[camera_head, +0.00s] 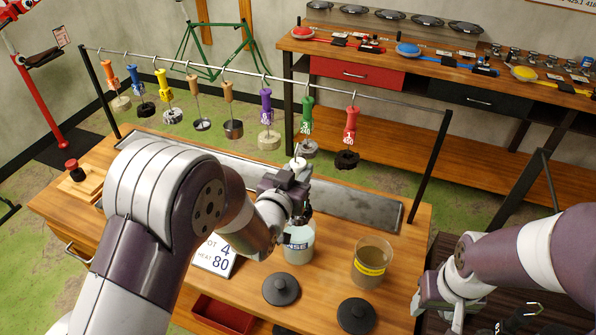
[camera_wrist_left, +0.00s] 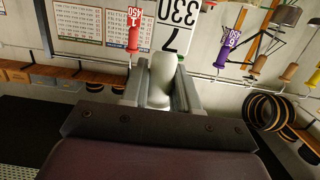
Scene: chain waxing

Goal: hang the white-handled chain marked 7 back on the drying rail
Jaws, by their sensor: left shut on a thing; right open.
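My left gripper (camera_head: 301,182) is shut on a white handle (camera_head: 298,163), in front of the drying rail (camera_head: 395,101) and above the rinse jar (camera_head: 299,250). In the left wrist view the white handle (camera_wrist_left: 161,78) sits between the two fingers, and its tag (camera_wrist_left: 178,30) reads 7 and 330. What hangs below the handle is mostly hidden by my gripper in the head view; a dark part shows just over the jar mouth. My right gripper (camera_head: 446,304) is open at the lower right, away from the rail.
Several coloured handles with chains hang on the rail, including purple (camera_head: 266,106), green (camera_head: 306,115) and red (camera_head: 351,125). A metal drip tray (camera_head: 365,208) lies beneath. A brown-filled jar (camera_head: 371,262) and black lids (camera_head: 281,289) stand on the bench near my left arm.

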